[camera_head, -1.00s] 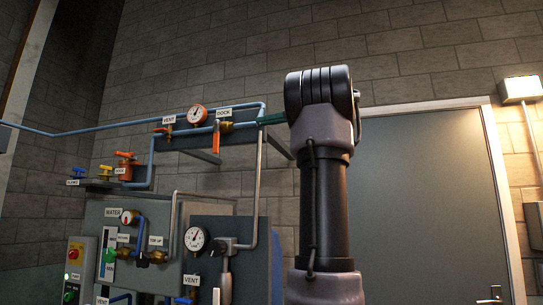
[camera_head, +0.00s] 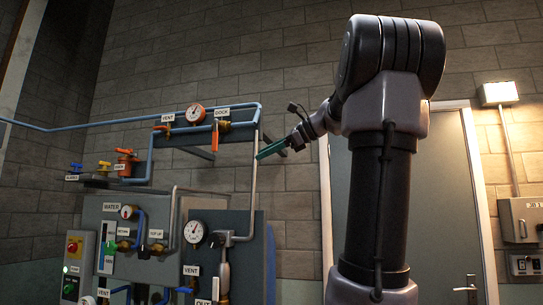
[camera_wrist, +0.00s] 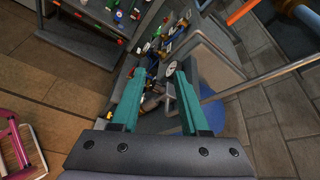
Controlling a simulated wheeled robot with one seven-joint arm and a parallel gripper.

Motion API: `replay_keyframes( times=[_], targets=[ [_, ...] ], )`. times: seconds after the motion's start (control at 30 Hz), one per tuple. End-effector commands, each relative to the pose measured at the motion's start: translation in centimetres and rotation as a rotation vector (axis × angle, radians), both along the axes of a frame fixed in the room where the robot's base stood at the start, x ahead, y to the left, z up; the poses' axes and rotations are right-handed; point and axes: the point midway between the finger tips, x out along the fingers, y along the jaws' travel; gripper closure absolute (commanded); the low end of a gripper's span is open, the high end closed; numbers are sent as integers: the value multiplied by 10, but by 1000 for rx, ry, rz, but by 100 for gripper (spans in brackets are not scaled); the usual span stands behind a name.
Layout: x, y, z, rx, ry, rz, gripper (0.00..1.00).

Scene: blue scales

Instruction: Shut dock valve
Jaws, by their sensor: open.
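The DOCK label (camera_head: 222,113) is on the upper back panel in the head view. Just below it sits the brass dock valve (camera_head: 225,126) on the blue pipe, with an orange lever (camera_head: 215,137) hanging down, across the pipe. My gripper (camera_head: 259,155) has teal fingers and is to the right of and a little below the lever, apart from it in the picture. In the wrist view my gripper (camera_wrist: 160,74) is open and looks steeply down, with nothing held between its fingers. An orange bar (camera_wrist: 242,11) shows at the top there; I cannot tell whether it is the lever.
A vertical grey pipe (camera_head: 254,165) stands between lever and gripper in the picture. A VENT valve with an orange handle (camera_head: 163,129) and a gauge (camera_head: 195,114) are left of the dock valve. Lower panels carry several gauges and valves. A grey door (camera_head: 447,200) is at right.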

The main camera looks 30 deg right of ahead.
Motion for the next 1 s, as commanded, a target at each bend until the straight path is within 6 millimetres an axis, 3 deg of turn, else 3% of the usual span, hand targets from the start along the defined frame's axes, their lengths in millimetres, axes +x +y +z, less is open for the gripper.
replay_keyframes(
  times=[0.23,0.83,0.93,1.0],
  targets=[
    [-5,10,-15,-65,-7,27,55],
    [-7,12,-18,-79,-9,33,55],
    [-15,26,-36,-156,-17,70,55],
    [-27,44,-62,-276,-35,128,55]
  ],
)
